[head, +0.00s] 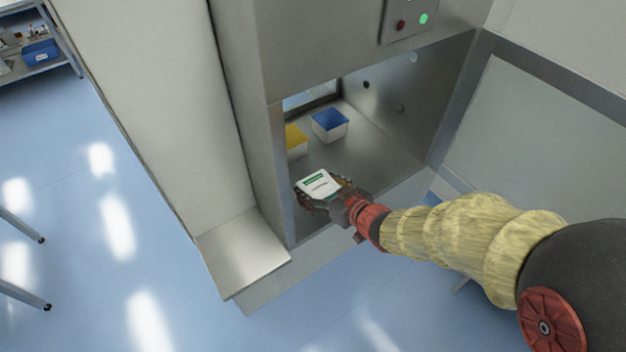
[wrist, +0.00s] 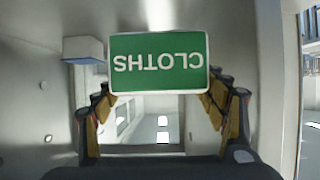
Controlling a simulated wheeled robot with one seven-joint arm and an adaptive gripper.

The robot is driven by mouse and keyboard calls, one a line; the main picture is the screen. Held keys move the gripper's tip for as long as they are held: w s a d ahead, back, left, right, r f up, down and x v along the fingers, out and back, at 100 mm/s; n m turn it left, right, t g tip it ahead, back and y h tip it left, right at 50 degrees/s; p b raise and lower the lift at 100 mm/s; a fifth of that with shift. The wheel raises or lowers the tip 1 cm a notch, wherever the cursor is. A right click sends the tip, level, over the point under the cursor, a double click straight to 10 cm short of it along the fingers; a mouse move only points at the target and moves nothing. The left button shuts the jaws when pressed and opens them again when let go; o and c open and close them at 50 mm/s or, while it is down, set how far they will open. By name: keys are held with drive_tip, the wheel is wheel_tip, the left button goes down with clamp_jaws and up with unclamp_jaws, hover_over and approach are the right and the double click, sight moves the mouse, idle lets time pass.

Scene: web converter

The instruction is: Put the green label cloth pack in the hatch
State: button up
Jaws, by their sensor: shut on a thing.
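The green label cloth pack (head: 319,185) is a white pack with a green label. In the wrist view the pack (wrist: 158,62) shows its green face reading CLOTHS, upside down. My gripper (head: 325,193) is shut on the pack, with a finger on each side of it; the fingers also show in the wrist view (wrist: 165,115). The pack is at the front opening of the steel hatch (head: 350,155), over or near its front edge. I cannot tell how high it is above the hatch floor.
Inside the hatch stand a blue-topped white bin (head: 329,123) and a yellow bin (head: 296,141), partly hidden by the left wall. The hatch floor right of the bins is clear. A panel with red and green buttons (head: 411,20) is above the opening. A steel ledge (head: 240,252) juts out at left.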

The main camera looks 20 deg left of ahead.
sight(315, 180)
drive_tip(key=w, duration=0.1)
drive_tip(key=w+a+f, duration=0.2)
drive_tip(key=shift+w+b, duration=0.3)
drive_tip(key=shift+b, duration=0.1)
drive_tip(key=w+f, duration=0.1)
drive_tip(key=w+a+f+b, duration=0.1)
drive_tip(key=f, duration=0.1)
drive_tip(key=w+a+f, duration=0.1)
drive_tip(key=w+f, duration=0.1)
drive_tip(key=shift+a+f+b, duration=0.1)
drive_tip(key=shift+b, duration=0.2)
drive_tip(key=shift+w+a+f+b, duration=0.15)
drive_tip(key=shift+f+b, duration=0.2)
drive_tip(key=shift+f, duration=0.55)
drive_tip(key=shift+w+f+b, duration=0.1)
drive_tip(key=shift+f+b, duration=0.25)
drive_tip(key=shift+f, duration=0.55)
drive_tip(key=shift+f, duration=0.15)
drive_tip(key=o, duration=1.3)
drive_tip(key=shift+o, duration=0.5)
